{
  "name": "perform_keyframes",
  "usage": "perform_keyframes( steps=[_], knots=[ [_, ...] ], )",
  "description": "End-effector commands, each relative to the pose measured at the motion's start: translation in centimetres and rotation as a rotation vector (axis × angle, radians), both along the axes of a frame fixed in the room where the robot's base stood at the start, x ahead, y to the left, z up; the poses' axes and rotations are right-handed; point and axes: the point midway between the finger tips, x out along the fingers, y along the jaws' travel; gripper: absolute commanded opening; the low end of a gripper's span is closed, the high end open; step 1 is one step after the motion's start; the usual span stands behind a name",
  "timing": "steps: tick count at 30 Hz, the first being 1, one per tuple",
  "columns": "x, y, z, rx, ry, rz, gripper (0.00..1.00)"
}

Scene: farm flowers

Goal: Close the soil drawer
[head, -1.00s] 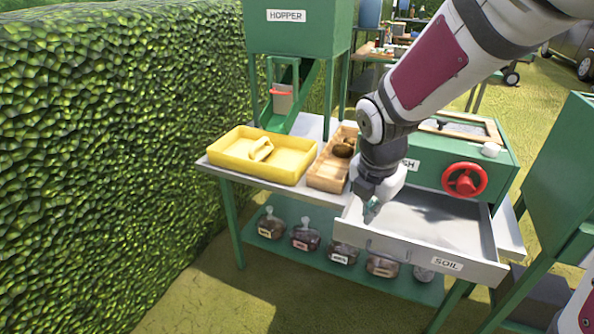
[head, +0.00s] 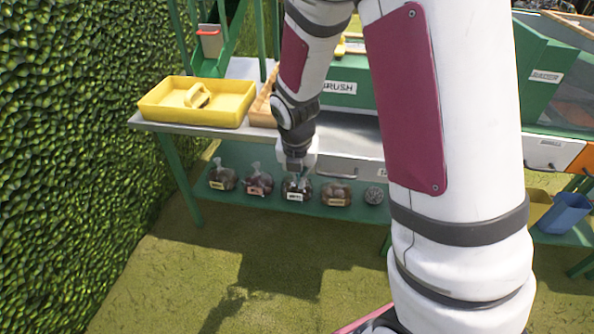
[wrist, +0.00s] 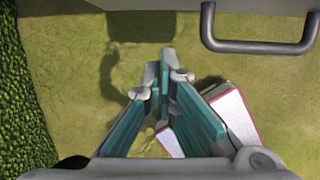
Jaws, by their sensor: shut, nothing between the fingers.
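The soil drawer's grey front (head: 365,170) shows at the bench's front edge in the head view, with only the start of its label visible. My arm hides its right part. A grey surface lies behind the front, and I cannot tell how far the drawer stands out. In the wrist view a pale panel (wrist: 180,4) with a dark grey bar handle (wrist: 258,47) crosses the top right. My gripper (head: 297,166) is at the left end of the drawer front, pointing down. Its teal fingers (wrist: 165,62) are shut and empty, left of the handle; contact with the drawer is unclear.
A yellow tray (head: 160,110) with a yellow object stands on the bench left of my gripper. A wooden box (head: 263,110) is beside it. A hedge (head: 70,160) borders the left; the grass in front is clear.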

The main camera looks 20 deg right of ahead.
Motion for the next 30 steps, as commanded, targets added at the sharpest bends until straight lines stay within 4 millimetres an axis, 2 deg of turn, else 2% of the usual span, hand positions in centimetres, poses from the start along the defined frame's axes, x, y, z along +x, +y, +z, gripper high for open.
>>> perform_keyframes(
  steps=[3,8,23,30],
  knots=[
    [1.5,-1.1,0.2,0.001,-0.005,-0.005,0.00],
    [2.3,-1.7,0.2,0.000,-0.004,-0.004,0.00],
    [2.8,-2.0,0.3,0.000,-0.004,-0.004,0.00],
    [5.4,-3.9,0.3,0.002,-0.005,-0.007,0.00]
  ],
)
